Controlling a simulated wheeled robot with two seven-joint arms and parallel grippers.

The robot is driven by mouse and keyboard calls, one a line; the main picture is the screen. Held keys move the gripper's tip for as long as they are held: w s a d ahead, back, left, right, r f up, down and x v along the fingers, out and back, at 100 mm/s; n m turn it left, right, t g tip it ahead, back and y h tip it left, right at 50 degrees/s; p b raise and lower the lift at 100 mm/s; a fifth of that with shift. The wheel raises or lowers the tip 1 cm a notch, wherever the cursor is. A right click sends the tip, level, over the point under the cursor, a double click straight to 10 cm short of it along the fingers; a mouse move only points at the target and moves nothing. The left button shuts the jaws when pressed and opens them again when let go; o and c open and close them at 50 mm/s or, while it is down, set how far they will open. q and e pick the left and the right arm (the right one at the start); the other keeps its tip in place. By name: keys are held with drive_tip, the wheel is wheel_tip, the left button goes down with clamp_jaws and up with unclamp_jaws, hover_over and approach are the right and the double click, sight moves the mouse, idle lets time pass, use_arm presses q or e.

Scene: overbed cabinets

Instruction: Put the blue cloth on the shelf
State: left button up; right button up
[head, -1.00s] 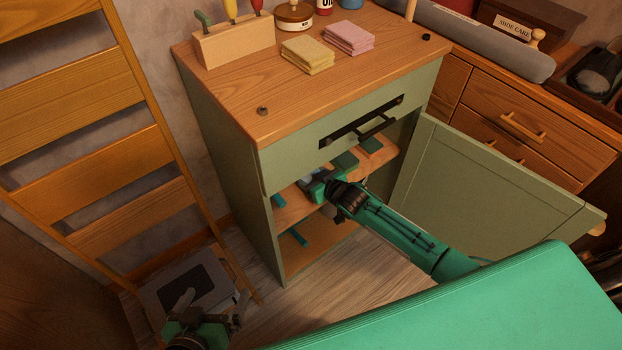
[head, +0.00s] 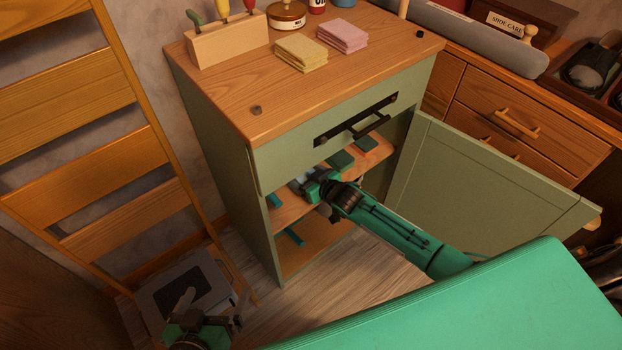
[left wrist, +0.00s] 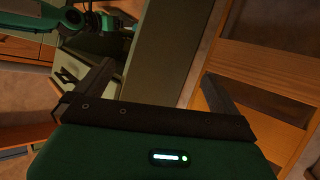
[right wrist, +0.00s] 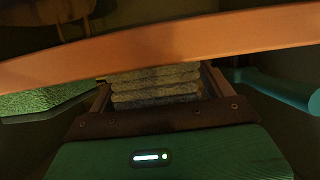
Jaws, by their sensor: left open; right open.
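The blue cloth (right wrist: 155,85) shows in the right wrist view as a folded, grey-blue stack. It lies between the spread fingers of my right gripper (right wrist: 155,88). In the head view, my right gripper (head: 312,184) reaches into the open green cabinet (head: 225,180) at its middle shelf (head: 290,210). A small pale blue patch shows beside it there; the rest is hidden by the gripper. My left gripper (head: 212,305) is open and empty, low in front of the cabinet's left side. Its spread fingers also show in the left wrist view (left wrist: 160,85).
The cabinet door (head: 490,190) stands open on the right. Dark green pieces (head: 340,160) lie on the shelf. A wooden board edge (right wrist: 160,45) crosses the right wrist view. Yellow (head: 301,53) and pink (head: 342,36) cloths lie on top. A ladder-like wooden frame (head: 115,150) stands left.

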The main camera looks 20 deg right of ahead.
drive_tip(key=p+v, duration=0.3)
drive_tip(key=v, duration=0.8)
use_arm(q)
drive_tip(key=a+g, duration=0.1)
drive_tip(key=s+a+g+y, duration=0.1)
drive_tip(key=a, duration=0.1)
drive_tip(key=s+a+g+y, duration=0.1)
drive_tip(key=a+g, duration=0.1)
drive_tip(key=shift+a+f, duration=0.1)
drive_tip(key=shift+a, duration=0.1)
use_arm(e)
drive_tip(key=s+a+r+g, duration=0.2)
drive_tip(key=s+a+r, duration=0.1)
drive_tip(key=s, duration=0.9)
drive_tip(key=s+a+r+m+g+h, duration=0.1)
drive_tip(key=s+a+r+g, duration=0.2)
drive_tip(key=s, duration=0.9)
wheel_tip(320, 180, up, 2)
drive_tip(key=shift+s+a+r+h, duration=0.2)
drive_tip(key=shift+s+a+h, duration=0.15)
drive_tip(key=shift+a, duration=0.4)
